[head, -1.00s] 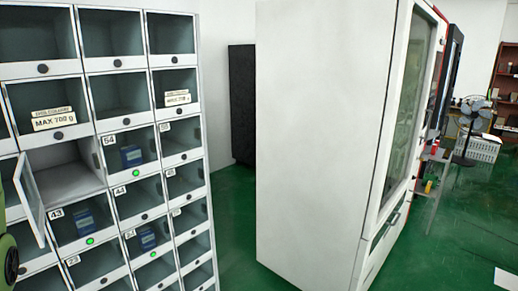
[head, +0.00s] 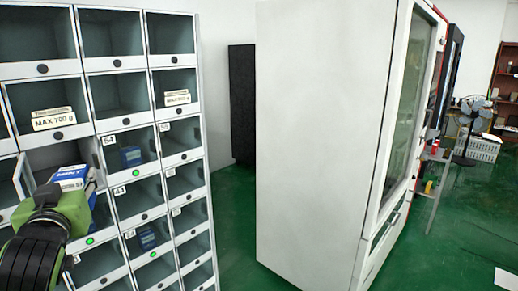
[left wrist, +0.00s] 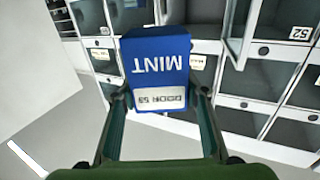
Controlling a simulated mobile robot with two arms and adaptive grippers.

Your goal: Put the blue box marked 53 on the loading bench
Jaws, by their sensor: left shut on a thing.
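My left gripper (head: 68,205) is shut on a blue box. The blue box (head: 72,174) has a white label and is held in front of the open compartment (head: 50,154) of the locker at the left. In the left wrist view the blue box (left wrist: 155,62) reads MINT and DOOR 53, upside down, and sits between the two fingers of the gripper (left wrist: 160,110). The compartment's door (head: 24,176) stands swung open on the left. The loading bench cannot be made out for certain. My right gripper is not in view.
The locker (head: 207,150) has other closed compartments, with blue boxes (head: 131,156) behind doors 54 and 34. A large white machine (head: 320,130) stands in the middle. Green floor (head: 232,215) shows between them.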

